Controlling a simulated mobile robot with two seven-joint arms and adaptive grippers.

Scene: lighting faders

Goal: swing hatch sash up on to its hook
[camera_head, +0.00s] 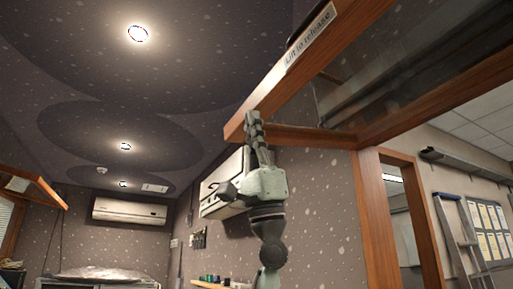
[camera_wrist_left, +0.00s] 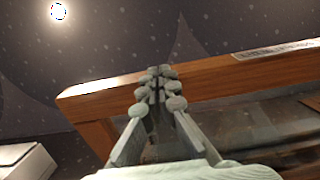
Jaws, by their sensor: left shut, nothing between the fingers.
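The hatch sash (camera_head: 273,93) is a wooden frame with a dark glass pane. It is swung up high, its outer rail near the ceiling, and carries a label reading "Lift to release" (camera_head: 310,36). A dark piece (camera_head: 308,22) shows behind the label; I cannot tell whether it is the hook. My left gripper (camera_head: 254,122) is shut and empty at the near left corner of the sash, overlapping the rail. In the left wrist view its closed fingertips (camera_wrist_left: 160,88) stand before the sash rail (camera_wrist_left: 215,72); contact is unclear. My right gripper is not in view.
The wooden opening frame (camera_head: 375,225) stands at right, with a ladder (camera_head: 455,240) beyond. A white wall unit (camera_head: 223,185) is behind my left arm. An air conditioner (camera_head: 130,211) hangs on the far wall. Space left of the arm looks free.

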